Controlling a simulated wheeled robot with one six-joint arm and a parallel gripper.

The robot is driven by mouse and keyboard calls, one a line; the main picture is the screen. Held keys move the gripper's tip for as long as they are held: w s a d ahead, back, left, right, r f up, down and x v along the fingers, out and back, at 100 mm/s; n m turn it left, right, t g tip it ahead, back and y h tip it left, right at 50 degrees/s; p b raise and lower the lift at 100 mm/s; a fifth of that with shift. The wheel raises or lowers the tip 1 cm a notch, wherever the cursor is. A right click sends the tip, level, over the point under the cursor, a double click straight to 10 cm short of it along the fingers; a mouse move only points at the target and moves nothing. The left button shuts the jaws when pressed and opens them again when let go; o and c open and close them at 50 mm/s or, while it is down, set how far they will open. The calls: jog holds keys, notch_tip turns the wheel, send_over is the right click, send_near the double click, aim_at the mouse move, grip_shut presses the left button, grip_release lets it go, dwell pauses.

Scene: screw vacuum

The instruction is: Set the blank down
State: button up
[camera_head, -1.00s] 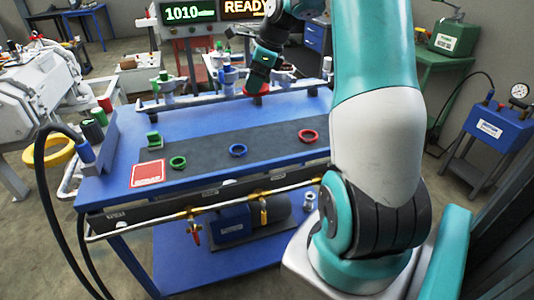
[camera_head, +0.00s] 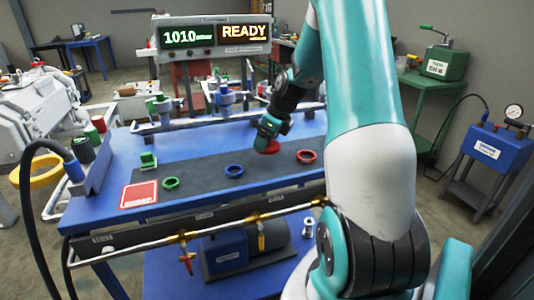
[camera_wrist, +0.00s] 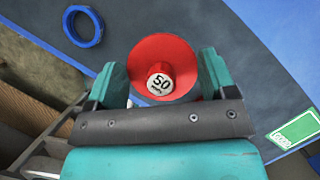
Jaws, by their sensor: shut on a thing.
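The blank is a red disc with a knob marked 50, seen face-on in the wrist view (camera_wrist: 180,52). My gripper (camera_wrist: 162,80) is shut on it, with a teal finger on either side. In the head view the red blank (camera_head: 267,147) shows under my gripper (camera_head: 269,131), held above the dark mat (camera_head: 204,179), behind and between the blue ring and the red ring. The red ring (camera_head: 306,161) lies on the mat at right, the blue ring (camera_head: 234,175) in the middle and the green ring (camera_head: 171,188) at left.
A red card (camera_head: 139,195) lies at the front left of the blue table (camera_head: 110,172), with a green block (camera_head: 148,160) behind it. A rail with several fittings (camera_head: 226,100) runs along the back. A pipe with valves (camera_head: 180,238) runs along the front.

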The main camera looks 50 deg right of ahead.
aim_at(270, 146)
jog(key=shift+f, duration=2.2)
jog(key=shift+f, duration=0.1)
jog(key=o, duration=0.9)
jog(key=v, duration=1.2)
jog(key=a+r+n+g+y, duration=0.1)
jog(key=a+r+n, duration=0.1)
jog(key=a+n, duration=1)
jog(key=a+r+n+g+y, duration=0.1)
jog(key=a+r+n+y, duration=0.15)
jog(key=a+n, duration=1)
jog(key=s+a+n, duration=0.5)
jog(key=a, duration=0.1)
jog(key=s+a+n+g, duration=0.1)
jog(key=s+a+n, duration=0.4)
jog(key=s+a, duration=0.1)
jog(key=s+a+n+g, duration=0.1)
jog(key=s+a+n, duration=0.4)
jog(key=a+n, duration=0.1)
jog(key=shift+s+r+p, duration=0.15)
jog(key=shift+r+p, duration=0.15)
jog(key=shift+p, duration=0.1)
